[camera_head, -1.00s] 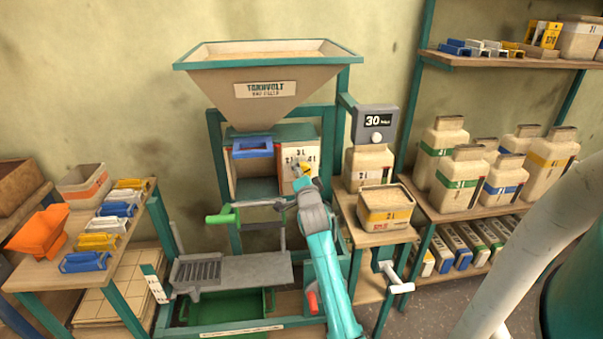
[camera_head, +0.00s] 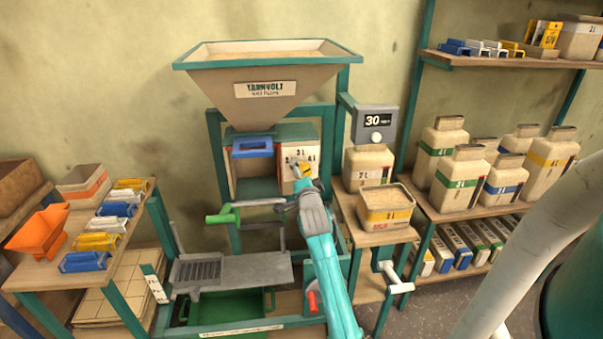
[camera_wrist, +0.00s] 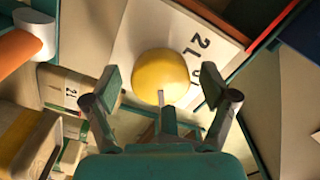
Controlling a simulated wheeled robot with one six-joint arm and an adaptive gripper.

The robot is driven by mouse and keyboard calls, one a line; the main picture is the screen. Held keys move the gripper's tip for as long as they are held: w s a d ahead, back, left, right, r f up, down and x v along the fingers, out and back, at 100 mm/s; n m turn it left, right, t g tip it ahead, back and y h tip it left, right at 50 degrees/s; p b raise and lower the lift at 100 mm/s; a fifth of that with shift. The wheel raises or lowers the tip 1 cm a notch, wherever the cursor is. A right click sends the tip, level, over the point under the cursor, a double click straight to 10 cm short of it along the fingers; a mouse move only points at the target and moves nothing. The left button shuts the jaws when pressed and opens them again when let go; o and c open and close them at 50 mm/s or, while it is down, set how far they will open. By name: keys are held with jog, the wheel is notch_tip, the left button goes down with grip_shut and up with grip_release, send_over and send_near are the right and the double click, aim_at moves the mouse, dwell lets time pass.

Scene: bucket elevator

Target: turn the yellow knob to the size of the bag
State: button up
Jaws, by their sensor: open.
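The yellow knob (camera_wrist: 160,75) shows in the wrist view as a round yellow dome on a white dial plate (camera_wrist: 140,30), with a pale mark at its lower edge. Part of a "2 L" label is readable beside it. In the head view the dial plate (camera_head: 291,155) sits on the machine's front with size labels, and my gripper covers much of the knob. My gripper (camera_wrist: 163,95) is open, its fingers on either side of the knob's lower part. I cannot tell whether they touch it. A bag marked 2 L (camera_head: 368,172) stands on the side shelf under the counter.
A green-handled crank (camera_head: 223,216) is left of my arm. The hopper (camera_head: 265,95) stands above the dial.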

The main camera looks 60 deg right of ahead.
jog(key=v, duration=1.1)
jog(key=shift+a, duration=0.2)
